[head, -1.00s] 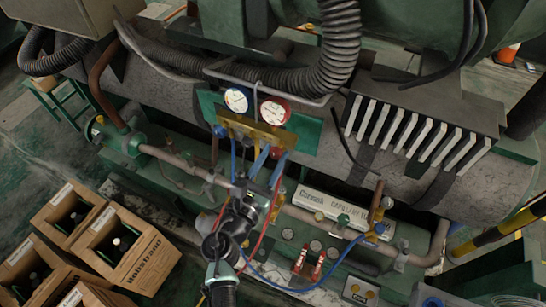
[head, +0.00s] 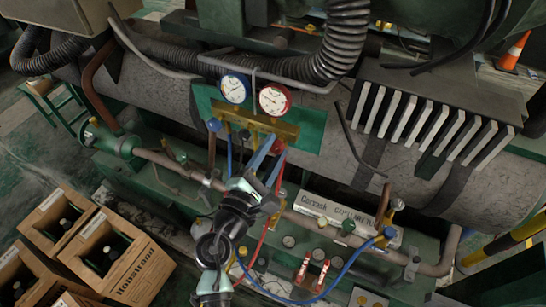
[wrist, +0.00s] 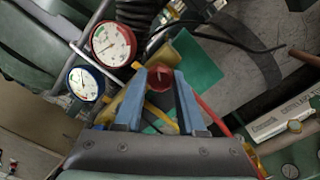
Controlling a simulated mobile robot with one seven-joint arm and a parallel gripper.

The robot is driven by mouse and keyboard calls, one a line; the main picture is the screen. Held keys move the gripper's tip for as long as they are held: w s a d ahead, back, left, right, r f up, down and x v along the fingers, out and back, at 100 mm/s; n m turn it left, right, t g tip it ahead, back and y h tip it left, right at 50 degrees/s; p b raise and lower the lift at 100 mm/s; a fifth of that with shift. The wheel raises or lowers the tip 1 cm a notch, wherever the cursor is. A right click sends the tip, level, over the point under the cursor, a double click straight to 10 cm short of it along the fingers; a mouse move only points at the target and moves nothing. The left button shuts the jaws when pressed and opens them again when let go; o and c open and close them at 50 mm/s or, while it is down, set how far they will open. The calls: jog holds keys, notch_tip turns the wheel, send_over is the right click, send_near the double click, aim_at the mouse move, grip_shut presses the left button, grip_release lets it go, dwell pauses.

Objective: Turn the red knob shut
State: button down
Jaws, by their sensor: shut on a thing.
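The red knob (wrist: 160,77) sits between the two blue fingertips in the wrist view. In the head view the red knob (head: 280,145) shows at the right end of the brass manifold (head: 258,124), partly covered by the fingers. My gripper (wrist: 158,84) is shut on the red knob, with one finger on each side of it. In the head view my gripper (head: 268,152) reaches up to the manifold from below. The turn position of the knob cannot be told.
A blue-rimmed gauge (head: 234,88) and a red-rimmed gauge (head: 274,99) stand just above the manifold. A blue knob (head: 214,125) is at its left end. Blue, red and yellow hoses hang close to my arm.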

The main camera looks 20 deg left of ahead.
jog(key=m+b, duration=0.1)
jog(key=m, duration=0.1)
jog(key=m+b, duration=0.3)
jog(key=shift+f+m, duration=0.25)
jog(key=shift+m, duration=0.15)
jog(key=shift+r+m+b, duration=0.15)
jog(key=shift+m+b, duration=1.75)
jog(key=shift+m, duration=0.3)
jog(key=c, duration=0.5)
grip_release()
jog(key=shift+r, duration=0.1)
jog(key=s+b, duration=0.2)
jog(key=s, duration=1.1)
jog(key=shift+a, duration=0.2)
